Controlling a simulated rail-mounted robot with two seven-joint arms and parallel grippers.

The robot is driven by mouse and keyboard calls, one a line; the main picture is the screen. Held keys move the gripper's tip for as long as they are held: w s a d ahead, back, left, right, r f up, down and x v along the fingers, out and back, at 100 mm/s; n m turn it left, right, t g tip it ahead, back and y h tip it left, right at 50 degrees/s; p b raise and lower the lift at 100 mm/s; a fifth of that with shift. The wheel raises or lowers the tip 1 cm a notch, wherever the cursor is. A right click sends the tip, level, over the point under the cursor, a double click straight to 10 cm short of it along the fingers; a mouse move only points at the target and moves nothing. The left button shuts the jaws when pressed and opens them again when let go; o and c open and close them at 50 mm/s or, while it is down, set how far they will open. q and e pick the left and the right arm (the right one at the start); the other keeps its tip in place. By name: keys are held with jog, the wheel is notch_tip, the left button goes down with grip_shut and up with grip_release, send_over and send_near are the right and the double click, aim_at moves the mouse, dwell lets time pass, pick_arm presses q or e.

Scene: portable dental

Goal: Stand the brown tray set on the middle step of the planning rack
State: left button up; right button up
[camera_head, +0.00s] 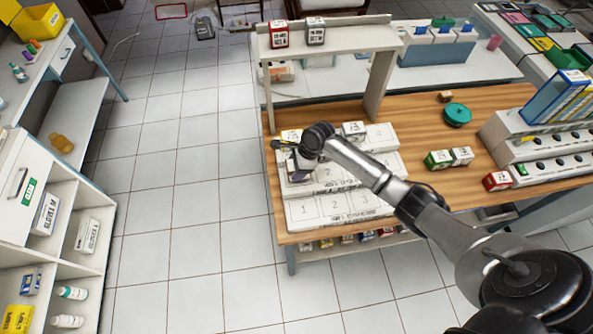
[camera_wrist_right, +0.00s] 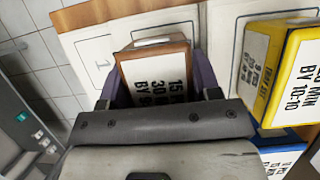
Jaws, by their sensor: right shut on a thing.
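The brown tray set (camera_wrist_right: 153,75) is a small block with brown sides and a white printed label. My right gripper (camera_wrist_right: 156,90) is shut on it, with a purple finger on each side. In the head view the right gripper (camera_head: 298,164) is over the left end of the white stepped planning rack (camera_head: 335,207), around its middle step. The wrist view shows the rack's outlined slot numbered 1 (camera_wrist_right: 98,58) beside the held set. Whether the set touches the step cannot be told. My left gripper is not in view.
A white-labelled box (camera_head: 354,130) is also at the back. The front step is empty. A white shelf (camera_head: 335,38) rises behind.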

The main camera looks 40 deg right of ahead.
notch_tip(320, 180, down, 2)
jog(key=shift+f, duration=0.1)
jog(key=shift+f, duration=0.2)
jog(key=o, duration=0.8)
jog(key=shift+c, duration=0.2)
jog(key=shift+r, duration=0.1)
jog(key=p+v, duration=0.1)
jog(key=v, duration=0.9)
jog(key=shift+s+d+r, duration=0.1)
jog(key=shift+r, duration=0.15)
jog(key=shift+s+d+r+p, duration=0.1)
jog(key=shift+r+p, duration=0.05)
jog(key=shift+r, duration=0.2)
jog(key=shift+s+d+r+p, duration=0.1)
jog(key=shift+d+r+p, duration=0.05)
jog(key=shift+r, duration=0.15)
